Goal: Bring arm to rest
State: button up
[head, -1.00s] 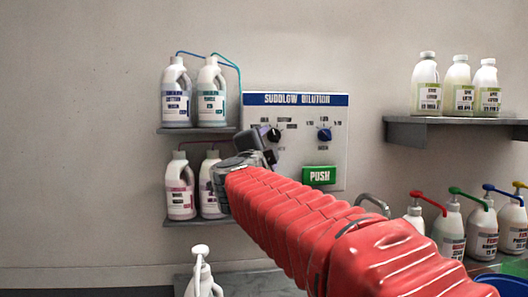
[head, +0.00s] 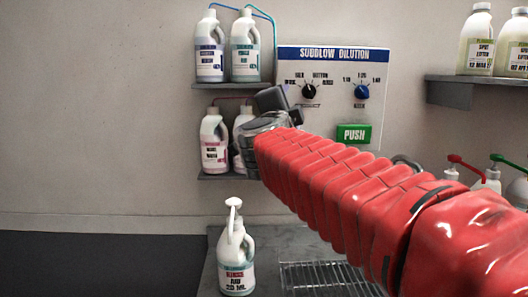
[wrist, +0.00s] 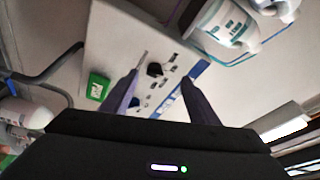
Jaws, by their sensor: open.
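My red-sleeved arm reaches from the lower right across the head view, and its dark end is in front of the lower bottle shelf and the left edge of the dilution panel (head: 331,62). The fingers are hard to make out there. In the wrist view my gripper (wrist: 163,74) is open, its two fingers apart with nothing between them. The panel and its dark knob (wrist: 154,69) show beyond the fingers. In the head view the left knob (head: 309,91), blue right knob (head: 362,91) and green PUSH button (head: 353,133) are uncovered.
Bottles (head: 209,48) stand on two small shelves left of the panel. A white pump bottle (head: 236,260) stands on a grey counter (head: 265,240) beside a wire rack (head: 320,277). More bottles occupy the right-hand shelf (head: 455,92) and the area below. The wall at left is bare.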

jog(key=s+a+f+n+g+y, duration=0.3)
jog(key=s+a+f+n+y, duration=0.1)
jog(key=a+f+n+y, duration=0.8)
jog(key=s+f+n+g, duration=0.35)
jog(key=s+f, duration=0.25)
jog(key=f, duration=0.3)
jog(key=s+d+f+n+g+h, duration=0.25)
jog(key=s+d+f+g, duration=0.4)
jog(key=s+f, duration=0.75)
jog(key=s+d+f+h, duration=0.4)
jog(key=s+d, duration=0.6)
jog(key=d, duration=0.2)
jog(key=shift+s+d+f+m, duration=0.15)
jog(key=shift+s+d+m, duration=0.1)
jog(key=shift+d+m, duration=0.15)
jog(key=shift+c, duration=0.6)
